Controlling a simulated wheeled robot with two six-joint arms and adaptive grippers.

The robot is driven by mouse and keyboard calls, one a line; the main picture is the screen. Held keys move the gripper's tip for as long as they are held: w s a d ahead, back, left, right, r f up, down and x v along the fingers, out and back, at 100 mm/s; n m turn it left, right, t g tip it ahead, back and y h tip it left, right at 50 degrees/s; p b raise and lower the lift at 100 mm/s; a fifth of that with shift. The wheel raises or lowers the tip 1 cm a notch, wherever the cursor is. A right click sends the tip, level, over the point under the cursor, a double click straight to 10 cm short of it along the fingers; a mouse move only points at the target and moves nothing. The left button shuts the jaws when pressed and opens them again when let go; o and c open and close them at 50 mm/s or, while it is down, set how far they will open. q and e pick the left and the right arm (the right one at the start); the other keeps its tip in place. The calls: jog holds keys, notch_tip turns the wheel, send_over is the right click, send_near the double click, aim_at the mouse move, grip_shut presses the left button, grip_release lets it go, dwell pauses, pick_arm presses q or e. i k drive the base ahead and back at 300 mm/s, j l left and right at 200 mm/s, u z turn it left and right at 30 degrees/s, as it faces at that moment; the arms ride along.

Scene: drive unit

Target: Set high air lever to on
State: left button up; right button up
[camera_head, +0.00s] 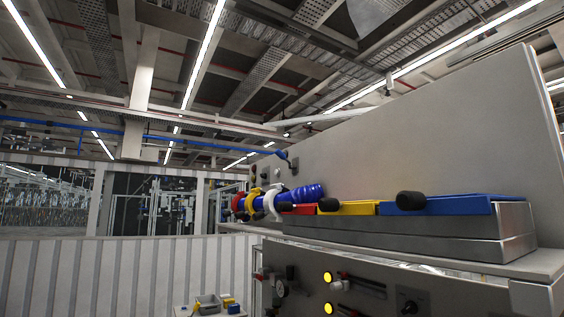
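Neither of my grippers is in view. The grey drive unit (450,125) fills the right side, with a tall upper panel and a lower front panel. A small blue lever-like part (283,154) sits high near the left end of the upper panel.
Two yellow lamps (327,277) glow below. A small table (182,311) with bins stands lower left, before a ribbed wall (100,275).

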aim_at(277, 153)
jog(key=j+z, duration=0.1)
jog(key=z, duration=0.35)
jog(key=i+j+z, duration=0.1)
jog(key=z, duration=0.35)
jog(key=j+z, duration=0.2)
jog(key=z, duration=0.25)
jog(key=j+z, duration=0.15)
jog(key=z, duration=0.3)
jog(key=j+z, duration=0.15)
jog(key=z, duration=0.3)
jog(key=k+j+z, duration=0.45)
jog(key=k+j, duration=0.15)
jog(key=j, duration=0.45)
jog(key=k+j+z, duration=0.45)
jog(key=k+j, duration=0.3)
jog(key=j, duration=0.15)
jog(key=k+j+z, duration=0.5)
jog(key=k, duration=0.35)
